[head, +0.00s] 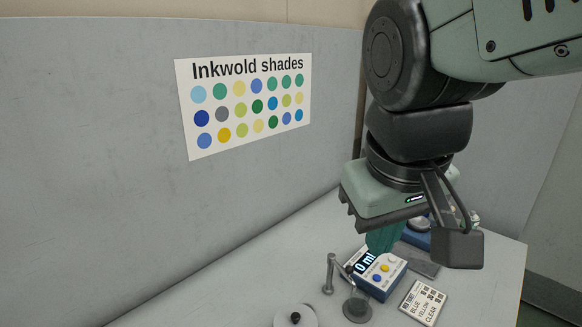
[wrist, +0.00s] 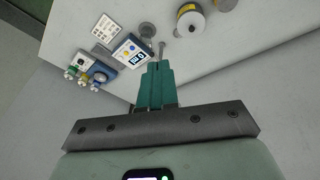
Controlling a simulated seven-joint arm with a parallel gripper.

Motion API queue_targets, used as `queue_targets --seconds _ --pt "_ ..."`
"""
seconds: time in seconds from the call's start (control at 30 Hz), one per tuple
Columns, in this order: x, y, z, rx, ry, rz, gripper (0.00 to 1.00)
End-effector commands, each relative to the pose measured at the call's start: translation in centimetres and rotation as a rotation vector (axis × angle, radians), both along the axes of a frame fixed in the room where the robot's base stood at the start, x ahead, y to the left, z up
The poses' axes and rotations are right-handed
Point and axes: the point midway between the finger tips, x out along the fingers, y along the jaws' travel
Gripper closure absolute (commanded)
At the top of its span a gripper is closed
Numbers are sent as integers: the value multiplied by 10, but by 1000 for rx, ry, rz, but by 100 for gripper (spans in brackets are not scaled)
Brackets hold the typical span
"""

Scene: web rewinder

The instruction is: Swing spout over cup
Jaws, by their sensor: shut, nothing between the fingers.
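The grey spout (head: 330,274) stands on a post, with its thin arm reaching right toward the cup (head: 357,306). I cannot tell whether its tip is over the cup. The cup looks dark and clear and stands on a round grey base. In the wrist view the spout (wrist: 162,47) is just beyond my fingertips, and the cup's round base (wrist: 148,30) is behind it. My gripper (head: 380,248) has teal fingers, shut and empty, pointing down. In the head view they overlap the edge of the blue dispenser (head: 381,275), whose display reads 0 ml; I see no clear contact.
A label card (head: 423,302) lies right of the dispenser. A round white piece with a black knob (head: 295,318) is at the front left. A blue unit with small bottles (wrist: 88,72) sits behind the dispenser. A grey wall with a colour chart (head: 245,104) bounds the back left.

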Motion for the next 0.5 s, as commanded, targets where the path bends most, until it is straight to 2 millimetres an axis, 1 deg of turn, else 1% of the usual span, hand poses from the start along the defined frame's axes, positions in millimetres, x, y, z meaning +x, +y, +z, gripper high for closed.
queue_targets --seconds 0.03,0.17,0.27,0.37,0.5 --pt "14 3 -9 -50 71 61 100" --pt "46 9 -29 -186 221 201 100" --pt "70 15 -48 -297 332 312 100" --pt "94 24 -70 -418 439 423 100" --pt "124 41 -106 -600 581 577 100"
